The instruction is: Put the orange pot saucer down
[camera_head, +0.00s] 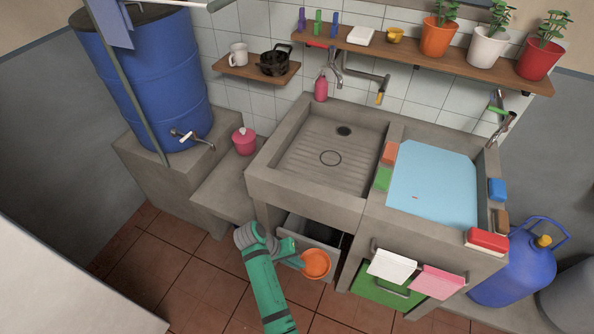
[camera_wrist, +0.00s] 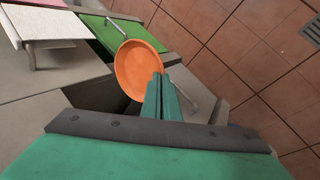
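The orange pot saucer (camera_head: 316,264) is a round shallow dish, held in the air in front of the open drawer below the sink. It also shows in the wrist view (camera_wrist: 139,68), with its inner face towards the camera. My green gripper (camera_head: 298,262) is shut on the saucer's rim. In the wrist view the two fingertips (camera_wrist: 159,80) lie close together at the saucer's near right edge. The fingers hide a small part of the rim.
An open grey drawer (camera_head: 314,231) juts out under the sink (camera_head: 262,182). A green drawer front (camera_head: 387,292), with a white cloth (camera_head: 391,267) and a pink cloth (camera_head: 437,282) above it, is to the right. Tiled floor (camera_head: 170,262) is clear to the left.

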